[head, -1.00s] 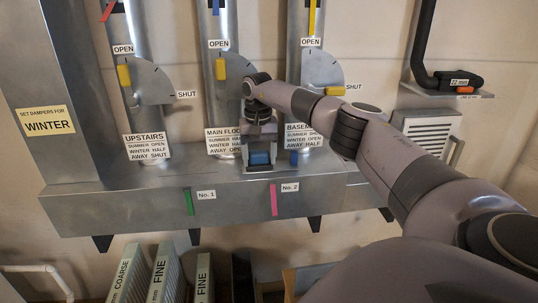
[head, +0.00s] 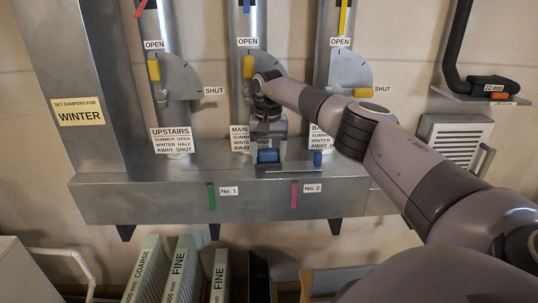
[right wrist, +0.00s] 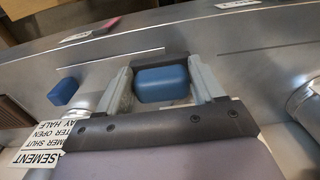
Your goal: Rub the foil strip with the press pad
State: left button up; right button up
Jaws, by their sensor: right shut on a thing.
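My right gripper (head: 268,150) is shut on a blue block, the press pad (head: 268,156), over the top of the grey metal duct box (head: 140,205). In the right wrist view the pad (right wrist: 162,83) sits between the two grey fingers. A thin, shiny line on the duct top (right wrist: 125,57) runs beside the pad; I cannot tell whether it is the foil strip or an edge. I also cannot tell whether the pad touches the metal. My left gripper is not in view.
A second blue block (head: 318,158) stands on the duct top to the right. Upright pipes with yellow damper handles (head: 154,70) rise behind. Green (head: 211,197) and pink (head: 294,195) tags mark the duct front. Filters (head: 181,270) stand below.

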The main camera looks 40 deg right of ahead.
jog(key=shift+r, duration=2.9)
jog(key=shift+r, duration=0.1)
jog(key=shift+r, duration=1.4)
jog(key=shift+s+f, duration=0.1)
